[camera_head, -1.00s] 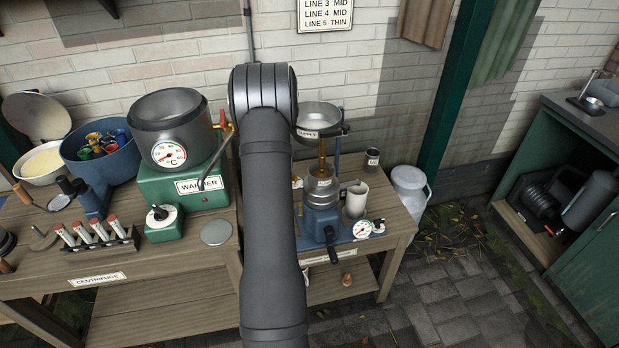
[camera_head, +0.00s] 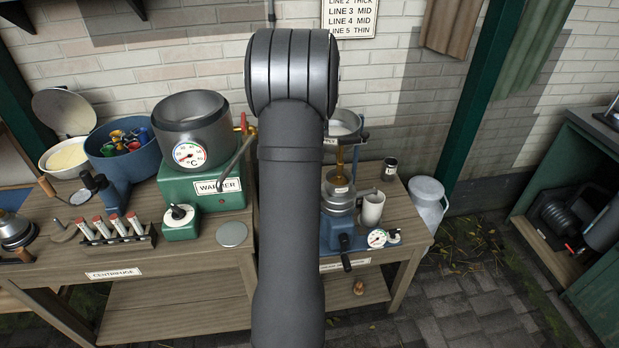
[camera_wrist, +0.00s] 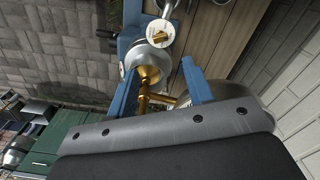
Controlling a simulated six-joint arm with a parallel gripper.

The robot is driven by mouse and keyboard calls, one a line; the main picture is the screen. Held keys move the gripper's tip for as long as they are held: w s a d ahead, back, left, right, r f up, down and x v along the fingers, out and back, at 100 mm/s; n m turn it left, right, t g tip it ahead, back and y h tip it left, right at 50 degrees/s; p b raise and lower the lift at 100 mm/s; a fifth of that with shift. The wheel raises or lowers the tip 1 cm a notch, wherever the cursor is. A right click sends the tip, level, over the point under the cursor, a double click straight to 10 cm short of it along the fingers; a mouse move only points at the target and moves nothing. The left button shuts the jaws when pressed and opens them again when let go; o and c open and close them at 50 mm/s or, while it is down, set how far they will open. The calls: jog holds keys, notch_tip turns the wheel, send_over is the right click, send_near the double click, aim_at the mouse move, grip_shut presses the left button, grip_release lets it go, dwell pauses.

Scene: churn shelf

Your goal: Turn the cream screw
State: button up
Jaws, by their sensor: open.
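The separator (camera_head: 340,205) stands on the bench, a blue base with metal bowls, partly behind my arm. A brass pipe (camera_head: 341,172) runs down its middle. In the wrist view a brass fitting with a side bar (camera_wrist: 145,92) lies between the two blue fingers of my gripper (camera_wrist: 160,88), which are spread apart; I cannot tell whether they touch it. Beyond the fitting is a pale round part with a small brass piece (camera_wrist: 160,38). I cannot tell for sure which part is the cream screw. In the head view my arm hides the gripper.
A green warmer (camera_head: 208,185) stands left of my arm, with a tube rack (camera_head: 118,238) in front of it. A milk can (camera_head: 427,200) stands at the right.

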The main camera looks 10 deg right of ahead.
notch_tip(320, 180, down, 12)
jog(key=shift+r, duration=0.1)
jog(key=shift+c, duration=0.2)
